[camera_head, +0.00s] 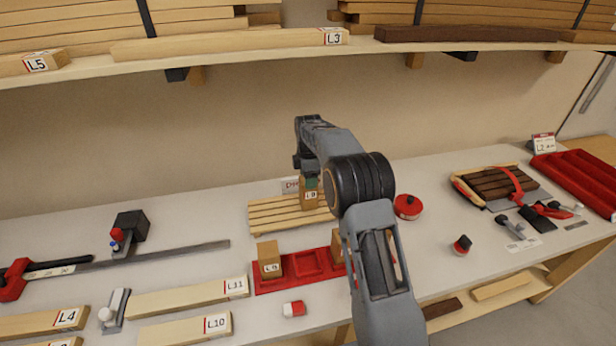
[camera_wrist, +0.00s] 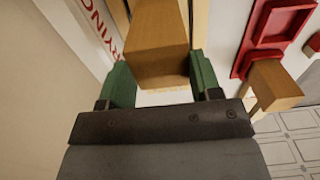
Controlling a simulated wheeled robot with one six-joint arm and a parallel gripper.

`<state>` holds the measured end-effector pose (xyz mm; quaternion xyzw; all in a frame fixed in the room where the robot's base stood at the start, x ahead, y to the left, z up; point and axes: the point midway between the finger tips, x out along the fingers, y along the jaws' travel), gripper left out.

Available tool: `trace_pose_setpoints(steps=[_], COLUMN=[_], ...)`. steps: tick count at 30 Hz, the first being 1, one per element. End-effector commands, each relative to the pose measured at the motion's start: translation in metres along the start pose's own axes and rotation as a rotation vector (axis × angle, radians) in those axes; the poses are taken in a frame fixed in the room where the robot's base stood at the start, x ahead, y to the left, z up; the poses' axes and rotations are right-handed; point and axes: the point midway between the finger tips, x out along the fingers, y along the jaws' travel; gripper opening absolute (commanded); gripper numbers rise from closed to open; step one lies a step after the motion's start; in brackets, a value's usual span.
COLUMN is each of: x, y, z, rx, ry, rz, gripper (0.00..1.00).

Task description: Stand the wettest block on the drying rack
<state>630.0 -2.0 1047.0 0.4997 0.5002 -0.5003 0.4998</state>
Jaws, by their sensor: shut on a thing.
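My gripper (camera_head: 311,181) is shut on a wooden block (camera_head: 311,197) with a small white label that is hard to read. In the wrist view the green fingers (camera_wrist: 160,84) are on either side of this held block (camera_wrist: 157,40). The block is upright over the slatted wooden drying rack (camera_head: 270,216); I cannot tell whether it touches the slats. Another labelled block (camera_head: 269,259) stands at the left end of the red tray (camera_head: 306,266). A third block (camera_head: 337,246) stands at the tray's right end, partly hidden by my arm.
A small red and white piece (camera_head: 294,309) lies in front of the tray. Labelled boards (camera_head: 188,297) lie at front left, near a long metal bar clamp (camera_head: 150,256). A red round object (camera_head: 408,207) is right of my arm. A loaded timber shelf (camera_head: 230,60) hangs above.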

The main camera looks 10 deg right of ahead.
Motion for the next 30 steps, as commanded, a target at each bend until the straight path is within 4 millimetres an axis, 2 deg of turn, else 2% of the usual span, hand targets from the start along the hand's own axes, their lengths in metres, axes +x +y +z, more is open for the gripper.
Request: trace_pose_setpoints(steps=[6,7,15,20,22,30], x=[-0.0005,-0.0005,-0.0003,-0.0002,0.0004,-0.0005], y=[0.0002,0.0002,0.0002,0.0001,0.0000,0.0001], z=[-0.0001,0.0000,0.0000,0.0000,-0.0001,0.0000], rx=[0.000,0.000,0.000,0.000,0.000,0.000], ry=[0.000,0.000,0.000,0.000,0.000,0.000], rz=[0.001,0.001,0.001,0.001,-0.001,0.000], gripper=[0.34,0.61,0.87,0.88,0.82,0.82])
